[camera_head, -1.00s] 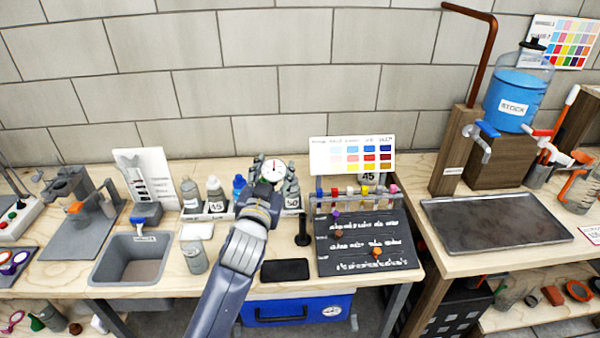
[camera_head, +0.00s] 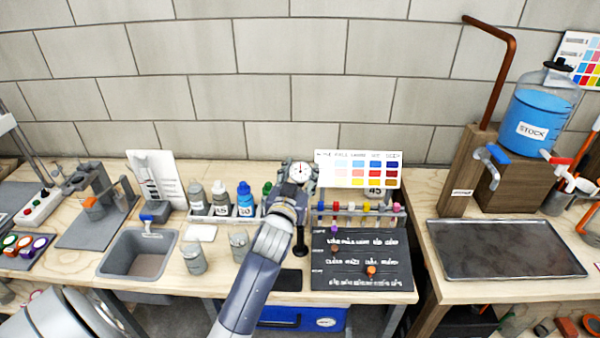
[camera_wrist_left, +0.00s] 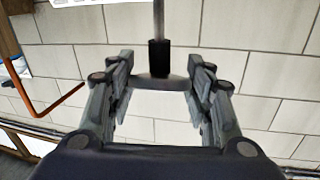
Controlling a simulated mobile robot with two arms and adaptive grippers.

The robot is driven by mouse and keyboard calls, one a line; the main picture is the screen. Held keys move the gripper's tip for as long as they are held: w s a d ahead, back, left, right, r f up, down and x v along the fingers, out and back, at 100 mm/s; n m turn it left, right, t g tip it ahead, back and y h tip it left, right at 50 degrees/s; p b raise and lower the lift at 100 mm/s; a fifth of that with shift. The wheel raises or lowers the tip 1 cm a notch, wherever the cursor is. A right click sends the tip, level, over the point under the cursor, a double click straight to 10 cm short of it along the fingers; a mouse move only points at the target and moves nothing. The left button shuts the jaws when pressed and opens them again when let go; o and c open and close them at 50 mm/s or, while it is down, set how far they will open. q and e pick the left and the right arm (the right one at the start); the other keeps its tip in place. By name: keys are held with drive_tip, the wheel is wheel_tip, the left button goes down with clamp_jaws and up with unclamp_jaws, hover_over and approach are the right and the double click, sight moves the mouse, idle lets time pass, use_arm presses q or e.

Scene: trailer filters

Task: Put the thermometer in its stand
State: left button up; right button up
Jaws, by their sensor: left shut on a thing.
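My left gripper (camera_head: 298,182) is shut on the thermometer (camera_head: 300,171), which has a round white dial with a red mark. In the left wrist view, its metal stem and black sleeve (camera_wrist_left: 159,55) show between the fingers of my left gripper (camera_wrist_left: 158,72). A small black upright post, which looks like the stand (camera_head: 301,243), stands on the bench just right of my forearm. In the head view the dial appears straight above this post; the height gap and depth are hard to judge. My arm hides part of the post's surroundings. My right gripper is not in view.
A bottle rack (camera_head: 222,219) is left of my gripper. A test-tube rack (camera_head: 357,215) and colour chart (camera_head: 358,168) are close on the right, with a dark written board (camera_head: 345,285) in front. A black pad (camera_head: 289,281) lies before the post.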

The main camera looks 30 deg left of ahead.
sight(300, 188)
use_arm(q)
drive_tip(key=shift+f+b, duration=0.4)
drive_tip(key=shift+f, duration=0.25)
drive_tip(key=shift+f+b, duration=0.5)
drive_tip(key=shift+f, duration=0.2)
drive_tip(key=shift+f+b, duration=0.7)
drive_tip(key=shift+f, duration=0.35)
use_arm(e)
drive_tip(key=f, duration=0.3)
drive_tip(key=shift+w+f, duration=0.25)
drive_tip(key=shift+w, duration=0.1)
use_arm(q)
drive_tip(key=shift+f, duration=0.1)
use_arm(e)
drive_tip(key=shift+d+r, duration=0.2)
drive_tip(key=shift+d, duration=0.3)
use_arm(q)
drive_tip(key=shift+p, duration=0.3)
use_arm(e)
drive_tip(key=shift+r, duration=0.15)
use_arm(q)
drive_tip(key=shift+f, duration=0.2)
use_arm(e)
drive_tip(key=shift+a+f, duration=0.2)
